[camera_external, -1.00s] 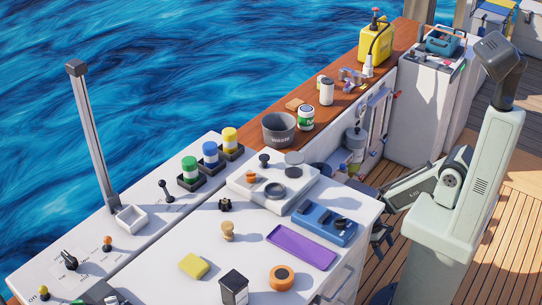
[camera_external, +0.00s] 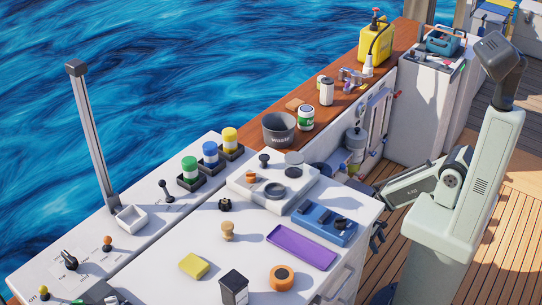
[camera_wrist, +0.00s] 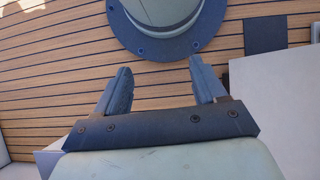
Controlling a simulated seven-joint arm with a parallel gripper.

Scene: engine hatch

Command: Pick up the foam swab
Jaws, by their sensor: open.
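I cannot clearly make out a foam swab. A yellow foam-like block (camera_external: 194,265) lies on the white hatch top, left of a black box (camera_external: 234,288). Small slim tools (camera_external: 436,62) lie on the white cabinet at the back right, too small to tell apart. My gripper (camera_wrist: 160,66) is open and empty in the wrist view, above the wooden deck. In the external view it is low beside the right edge of the hatch top, partly hidden, and apart from everything on the top.
On the hatch top are a purple tray (camera_external: 301,247), a blue holder (camera_external: 324,223), an orange roll (camera_external: 281,278) and a wooden knob (camera_external: 228,231). A grey bucket (camera_external: 279,129) and a yellow jug (camera_external: 375,42) stand on the wooden ledge. The upright post (camera_external: 92,135) rises at left.

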